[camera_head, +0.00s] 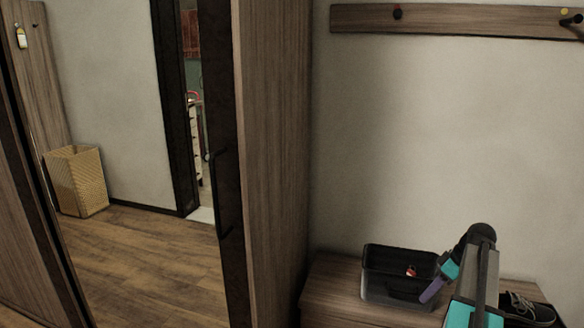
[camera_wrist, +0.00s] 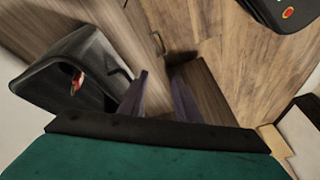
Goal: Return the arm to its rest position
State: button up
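My arm (camera_head: 478,275) shows at the lower right of the head view, bent over a wooden bench. My gripper (camera_head: 432,290) has purple fingers and hangs at the right front side of a dark basin. In the wrist view my gripper (camera_wrist: 163,90) has its two fingers apart, with nothing seen between them. The black basin (camera_head: 385,292) stands on the bench and holds a small red and white thing (camera_head: 410,271). In the wrist view the basin (camera_wrist: 52,82) lies left of the fingers, with the red and white thing (camera_wrist: 76,82) inside.
The wooden bench (camera_head: 325,290) stands against the wall. A dark shoe (camera_head: 530,309) lies on it, right of my arm. A coat rail (camera_head: 455,20) runs above. A tall cabinet with a mirror stands to the left; a wicker basket (camera_head: 78,180) shows in it. Wooden floor shows in the wrist view.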

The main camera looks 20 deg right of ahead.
jog(key=w+a+f+n+g+y+p, duration=0.1)
jog(key=a+f+p, duration=0.1)
jog(key=a+f, duration=0.5)
jog(key=w+a+f+n+g+p, duration=0.1)
jog(key=w+a+f+g, duration=0.15)
jog(key=a, duration=0.85)
jog(key=w+a+f+n+g+y+p, duration=0.1)
jog(key=a+f+p, duration=0.1)
jog(key=a+f, duration=0.55)
jog(key=s+a+f+g+h+p, duration=0.1)
jog(key=s+a+f+p, duration=0.2)
jog(key=a, duration=0.5)
jog(key=s+a+f+g, duration=0.25)
jog(key=s+a, duration=0.25)
jog(key=a, duration=0.4)
jog(key=s+a+f+m+h+p, duration=0.1)
jog(key=s+a+f+m+h, duration=0.1)
jog(key=s, duration=0.7)
jog(key=s+a+f+m+h+p, duration=0.2)
jog(key=s+a+f+m, duration=0.2)
jog(key=s, duration=0.6)
jog(key=shift+f+m, duration=0.8)
jog(key=shift+f, duration=0.2)
